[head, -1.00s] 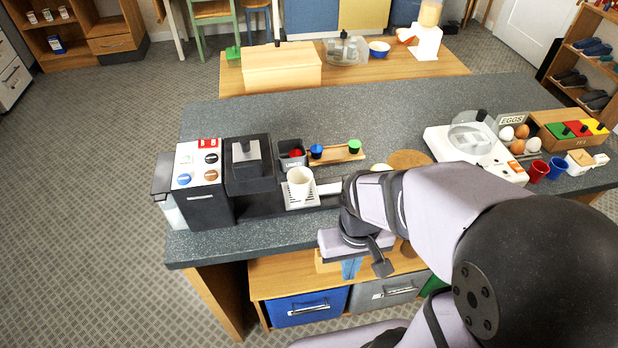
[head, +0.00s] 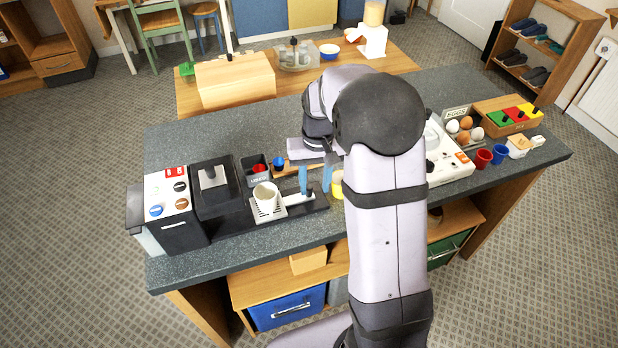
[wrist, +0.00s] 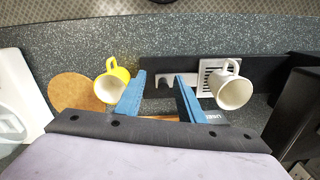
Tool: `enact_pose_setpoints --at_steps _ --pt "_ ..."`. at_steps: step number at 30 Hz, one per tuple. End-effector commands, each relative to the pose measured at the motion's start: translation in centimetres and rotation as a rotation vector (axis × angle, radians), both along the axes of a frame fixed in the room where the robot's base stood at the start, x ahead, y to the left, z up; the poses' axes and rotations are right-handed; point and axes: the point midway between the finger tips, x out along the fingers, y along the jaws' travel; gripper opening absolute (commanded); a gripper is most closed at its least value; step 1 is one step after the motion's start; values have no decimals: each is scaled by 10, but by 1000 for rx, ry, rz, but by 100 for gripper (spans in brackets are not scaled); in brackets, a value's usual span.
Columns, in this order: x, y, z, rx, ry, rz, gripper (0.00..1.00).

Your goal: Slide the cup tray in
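The cup tray (head: 282,212) is a white slotted plate standing out to the right of the coffee machine (head: 213,190), on a black base strip. A white cup (head: 264,196) stands on it. My gripper (head: 315,180) is above the counter by the handle end. In the wrist view its two blue fingers (wrist: 160,88) are apart, with part of the handle seen between their tips. Whether the fingers reach down around it, I cannot tell.
A yellow cup (wrist: 112,82) is by a round cork mat (wrist: 78,92), close to one finger. A dark bin (head: 255,170) and a wooden rack stand behind the tray. The white egg cooker (head: 450,160) is farther right. The counter front is mostly clear.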

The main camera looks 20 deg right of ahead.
Motion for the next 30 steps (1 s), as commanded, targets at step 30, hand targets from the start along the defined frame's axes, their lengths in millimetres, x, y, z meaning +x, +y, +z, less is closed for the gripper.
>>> enact_pose_setpoints --at_steps 30 --pt "25 5 1 21 5 -17 35"
